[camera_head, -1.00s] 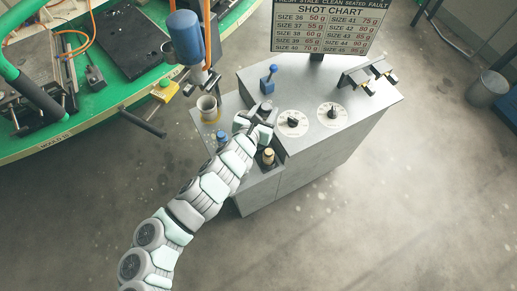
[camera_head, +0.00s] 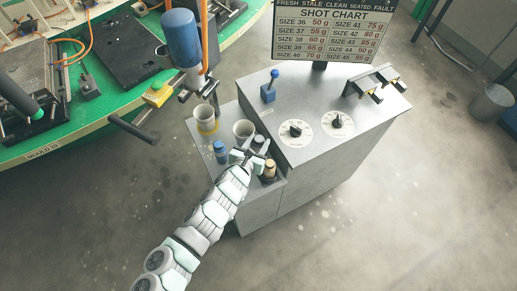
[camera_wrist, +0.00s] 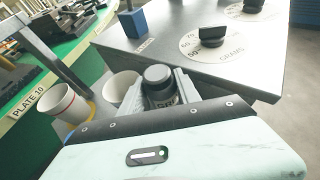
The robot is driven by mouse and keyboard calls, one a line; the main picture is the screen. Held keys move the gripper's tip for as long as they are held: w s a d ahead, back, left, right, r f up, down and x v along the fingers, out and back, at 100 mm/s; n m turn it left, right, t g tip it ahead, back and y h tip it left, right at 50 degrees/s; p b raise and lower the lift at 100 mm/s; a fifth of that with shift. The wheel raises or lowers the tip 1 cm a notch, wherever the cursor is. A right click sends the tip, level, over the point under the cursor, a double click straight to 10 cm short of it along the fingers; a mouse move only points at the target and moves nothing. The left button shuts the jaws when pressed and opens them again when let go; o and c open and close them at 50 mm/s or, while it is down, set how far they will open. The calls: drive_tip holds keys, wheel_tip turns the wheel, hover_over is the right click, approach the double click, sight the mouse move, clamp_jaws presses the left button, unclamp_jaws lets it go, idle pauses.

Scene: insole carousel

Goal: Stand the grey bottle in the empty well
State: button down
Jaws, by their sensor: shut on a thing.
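The grey bottle (camera_wrist: 160,92), with a dark cap, is between the two fingers of my gripper (camera_wrist: 162,98) in the wrist view. My gripper (camera_head: 255,150) is shut on it over the lower shelf (camera_head: 243,196) of the grey cabinet in the head view. The bottle looks roughly upright, and its lower part is hidden by my gripper. A blue bottle (camera_head: 220,152) stands to the left and a tan-capped bottle (camera_head: 269,170) to the right. The empty well is not clearly visible, and I cannot tell whether the bottle's base touches anything.
Two pale cups, one in a yellow ring (camera_head: 206,122) and one (camera_head: 243,131) beside my gripper, stand close behind. The cabinet top (camera_head: 330,100) carries dials and a blue lever (camera_head: 270,86). A blue cylinder (camera_head: 183,38) hangs above left, by the green carousel (camera_head: 95,130).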

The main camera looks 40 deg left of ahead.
sight(257, 151)
drive_tip(key=shift+f, duration=1.75)
drive_tip(key=shift+f+b, duration=0.25)
drive_tip(key=shift+b, duration=0.15)
drive_tip(key=c, duration=1.1)
unclamp_jaws()
drive_tip(key=shift+r, duration=0.1)
drive_tip(key=shift+c, duration=0.2)
